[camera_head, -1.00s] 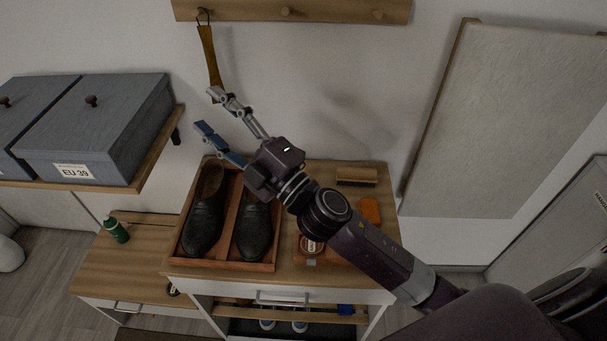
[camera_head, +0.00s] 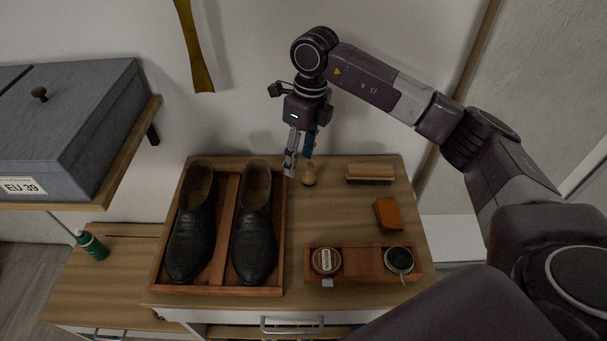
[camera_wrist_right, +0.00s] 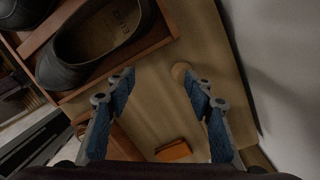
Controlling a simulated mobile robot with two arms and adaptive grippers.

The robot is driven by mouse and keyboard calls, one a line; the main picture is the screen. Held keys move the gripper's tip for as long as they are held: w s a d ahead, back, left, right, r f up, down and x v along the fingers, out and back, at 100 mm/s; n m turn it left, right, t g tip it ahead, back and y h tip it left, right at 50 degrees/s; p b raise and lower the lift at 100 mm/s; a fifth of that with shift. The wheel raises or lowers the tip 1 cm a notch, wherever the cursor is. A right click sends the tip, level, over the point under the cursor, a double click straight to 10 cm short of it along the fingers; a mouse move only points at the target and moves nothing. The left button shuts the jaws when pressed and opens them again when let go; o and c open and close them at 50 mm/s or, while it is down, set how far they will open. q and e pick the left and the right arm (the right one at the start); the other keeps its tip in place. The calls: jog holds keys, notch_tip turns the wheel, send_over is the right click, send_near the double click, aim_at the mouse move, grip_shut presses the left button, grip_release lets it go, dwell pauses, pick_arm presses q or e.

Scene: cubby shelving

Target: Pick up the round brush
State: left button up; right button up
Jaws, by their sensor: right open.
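My left gripper is not in view.
A wooden tray (camera_head: 222,289) with black shoes (camera_head: 255,240) lies close left of the gripper. A rectangular brush (camera_head: 369,174), an orange block (camera_head: 388,214) and a small tray (camera_head: 350,265) with tins lie to the right. The wall is close behind.

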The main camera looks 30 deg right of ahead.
aim_at(310, 163)
jog(key=d, duration=0.1)
jog(key=d+h, duration=0.1)
jog(key=d, duration=0.1)
jog(key=shift+w+d+m, duration=0.3)
jog(key=shift+w+d, duration=0.05)
jog(key=shift+d, duration=0.05)
jog(key=shift+d+f, duration=0.15)
jog(key=shift+f, duration=0.15)
jog(key=shift+s+f+p, duration=0.1)
jog(key=shift+f+p, duration=0.2)
jog(key=shift+f, duration=0.45)
jog(key=f, duration=0.1)
jog(key=f+p, duration=0.1)
jog(key=f, duration=0.2)
jog(key=shift+w+a+f+p, duration=0.35)
jog(key=shift+a+p, duration=0.05)
jog(key=shift+f, duration=0.3)
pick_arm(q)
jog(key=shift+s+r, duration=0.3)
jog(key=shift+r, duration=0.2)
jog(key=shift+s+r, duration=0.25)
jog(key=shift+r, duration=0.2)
pick_arm(e)
jog(key=shift+c, duration=0.4)
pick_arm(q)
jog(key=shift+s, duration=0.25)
pick_arm(e)
jog(key=c, duration=1.1)
jog(key=shift+r, duration=0.1)
